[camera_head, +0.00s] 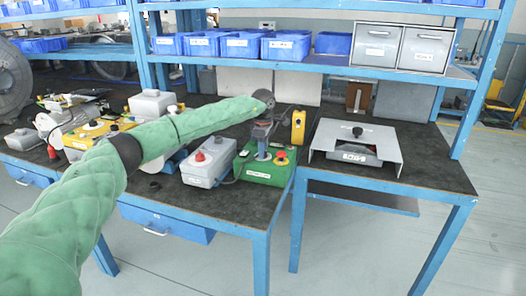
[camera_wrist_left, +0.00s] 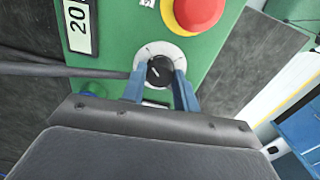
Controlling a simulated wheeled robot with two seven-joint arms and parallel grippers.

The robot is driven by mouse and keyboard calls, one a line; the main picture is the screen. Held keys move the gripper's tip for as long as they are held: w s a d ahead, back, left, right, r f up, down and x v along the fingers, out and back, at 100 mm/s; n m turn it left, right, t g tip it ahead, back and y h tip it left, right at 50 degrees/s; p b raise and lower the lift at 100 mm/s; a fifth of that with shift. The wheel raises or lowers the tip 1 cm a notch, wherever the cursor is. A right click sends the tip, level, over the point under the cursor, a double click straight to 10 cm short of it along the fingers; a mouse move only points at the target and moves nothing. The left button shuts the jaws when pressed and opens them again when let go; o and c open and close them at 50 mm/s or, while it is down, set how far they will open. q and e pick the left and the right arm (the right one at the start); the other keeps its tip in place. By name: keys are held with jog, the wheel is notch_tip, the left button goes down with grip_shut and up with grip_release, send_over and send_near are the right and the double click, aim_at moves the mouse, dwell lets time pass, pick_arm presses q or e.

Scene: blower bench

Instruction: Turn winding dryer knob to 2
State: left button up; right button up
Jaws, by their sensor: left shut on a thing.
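The winding dryer is a green box (camera_head: 258,176) at the front right of the left bench, and its green top (camera_wrist_left: 118,45) fills much of the left wrist view. Its black knob (camera_wrist_left: 160,71) sits on a round pale dial (camera_wrist_left: 149,50) with a light pointer mark; I cannot read the dial's numbers. My left gripper (camera_head: 262,153) comes down onto the box from above. In the left wrist view its blue fingers (camera_wrist_left: 161,84) are closed on the knob, one on each side. The fingers and palm hide part of the dial. My right gripper is not in view.
A red stop button (camera_wrist_left: 198,12) on a yellow base is close to the knob. A dark cable (camera_wrist_left: 65,70) passes left of the fingers. A grey box with a red button (camera_head: 208,162) stands left of the dryer. A yellow device (camera_head: 298,126) stands behind it.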

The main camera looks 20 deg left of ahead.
pick_arm(q)
jog(key=shift+r, duration=0.1)
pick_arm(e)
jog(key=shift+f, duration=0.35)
pick_arm(q)
jog(key=o, duration=1)
jog(key=shift+c, duration=0.2)
jog(key=shift+r, duration=0.6)
notch_tip(320, 180, up, 6)
jog(key=shift+r+b, duration=0.25)
jog(key=shift+b, duration=0.25)
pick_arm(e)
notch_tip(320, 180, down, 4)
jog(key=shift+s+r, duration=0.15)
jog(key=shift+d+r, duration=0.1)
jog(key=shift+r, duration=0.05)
